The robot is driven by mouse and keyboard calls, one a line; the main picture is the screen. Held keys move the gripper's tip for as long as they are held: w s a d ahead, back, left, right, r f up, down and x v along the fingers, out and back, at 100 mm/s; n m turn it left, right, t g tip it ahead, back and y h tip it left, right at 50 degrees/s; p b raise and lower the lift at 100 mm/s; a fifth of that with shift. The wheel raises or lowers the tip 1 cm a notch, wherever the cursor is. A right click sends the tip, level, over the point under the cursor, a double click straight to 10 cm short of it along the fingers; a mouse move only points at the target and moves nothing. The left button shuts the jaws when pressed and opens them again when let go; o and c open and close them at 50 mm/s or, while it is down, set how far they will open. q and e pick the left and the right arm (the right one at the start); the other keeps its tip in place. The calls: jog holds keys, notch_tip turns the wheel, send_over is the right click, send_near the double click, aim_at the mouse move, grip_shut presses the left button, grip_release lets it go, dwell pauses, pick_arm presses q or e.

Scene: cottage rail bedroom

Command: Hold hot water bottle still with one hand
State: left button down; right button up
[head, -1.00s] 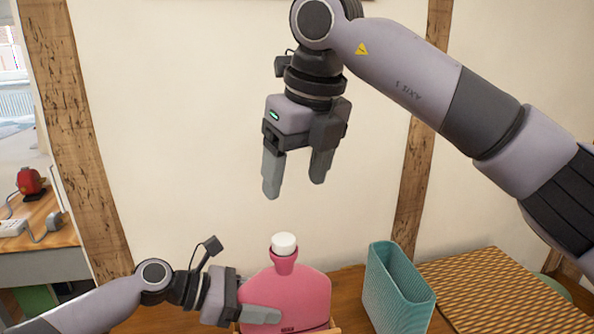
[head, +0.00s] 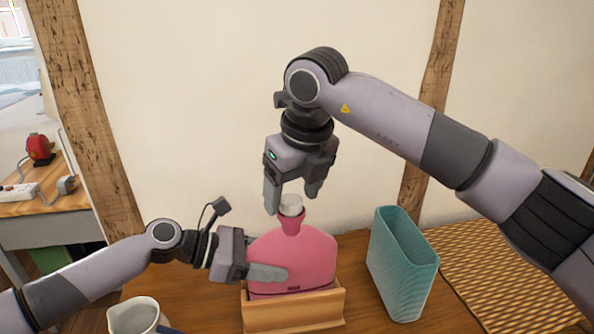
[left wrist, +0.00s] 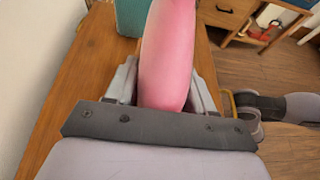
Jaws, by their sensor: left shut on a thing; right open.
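The pink hot water bottle (head: 312,258) stands upright in a low wooden holder (head: 293,314) on the table. Its white cap (head: 291,204) is on top of the neck. My left gripper (head: 268,273) is shut on the left side of the bottle's body. In the left wrist view the bottle (left wrist: 167,55) sits between the two fingers (left wrist: 165,90). My right gripper (head: 293,200) is open, pointing down, with its fingertips at about the height of the cap. I cannot tell whether they touch it.
A teal ribbed container (head: 402,265) stands right of the bottle. A woven patterned surface (head: 490,275) lies farther right. A white jug (head: 135,316) is at the lower left. A side table with a red object (head: 39,148) is at far left. The wall is close behind.

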jog(key=shift+w+f, duration=0.1)
jog(key=shift+f, duration=0.25)
jog(key=shift+c, duration=0.3)
jog(key=c, duration=1.2)
jog(key=m+h, duration=0.1)
jog(key=m, duration=0.2)
jog(key=shift+a, duration=0.15)
jog(key=m+h, duration=0.1)
jog(key=m, duration=0.4)
jog(key=shift+a, duration=0.15)
jog(key=m+h, duration=0.1)
jog(key=m, duration=0.6)
jog(key=shift+h, duration=0.4)
jog(key=o, duration=1.2)
